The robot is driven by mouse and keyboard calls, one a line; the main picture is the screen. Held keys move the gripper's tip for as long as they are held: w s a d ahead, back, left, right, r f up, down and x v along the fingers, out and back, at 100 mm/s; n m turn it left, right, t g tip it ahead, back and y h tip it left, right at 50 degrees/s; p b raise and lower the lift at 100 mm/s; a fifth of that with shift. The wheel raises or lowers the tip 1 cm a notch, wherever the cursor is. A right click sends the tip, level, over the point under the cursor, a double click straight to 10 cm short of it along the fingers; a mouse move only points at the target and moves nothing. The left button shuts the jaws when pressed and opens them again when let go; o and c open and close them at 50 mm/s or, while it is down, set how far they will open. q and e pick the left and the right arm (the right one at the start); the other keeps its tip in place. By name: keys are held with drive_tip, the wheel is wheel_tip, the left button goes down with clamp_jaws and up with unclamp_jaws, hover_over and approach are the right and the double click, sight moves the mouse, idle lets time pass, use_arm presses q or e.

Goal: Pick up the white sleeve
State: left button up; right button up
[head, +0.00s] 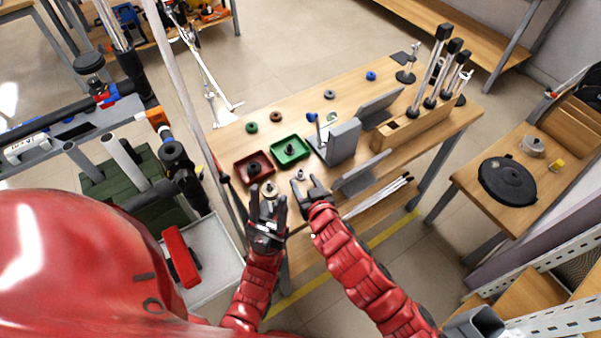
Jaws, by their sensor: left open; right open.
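Two small pale pieces lie near the front edge of the wooden table (345,105). One whitish sleeve-like piece (300,174) stands just beyond my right gripper (304,183), roughly in line with the gap between its fingers. A second pale piece (270,188) with a darker centre is near the fingertips of my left gripper (268,194). I cannot tell for sure which one is the white sleeve. Both grippers are open and appear empty. Contact with either piece cannot be made out at this size.
A red tray (240,172) and a green tray (304,149) with dark parts sit just behind. A grey fixture (343,140) and a slanted grey plate (362,172) stand to the right. Several small rings lie farther back, with bare tabletop around them.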

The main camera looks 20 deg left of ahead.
sight(301, 173)
drive_tip(key=shift+w+a, duration=0.2)
drive_tip(key=shift+w, duration=0.15)
drive_tip(key=p+x, duration=0.1)
drive_tip(key=x, duration=0.2)
drive_tip(key=shift+w+a+r+p, duration=0.1)
drive_tip(key=shift+w+a+p, duration=0.1)
drive_tip(key=shift+w+p, duration=0.2)
drive_tip(key=shift+w+a+f, duration=0.2)
drive_tip(key=shift+w+f, duration=0.1)
drive_tip(key=shift+w, duration=0.05)
clamp_jaws()
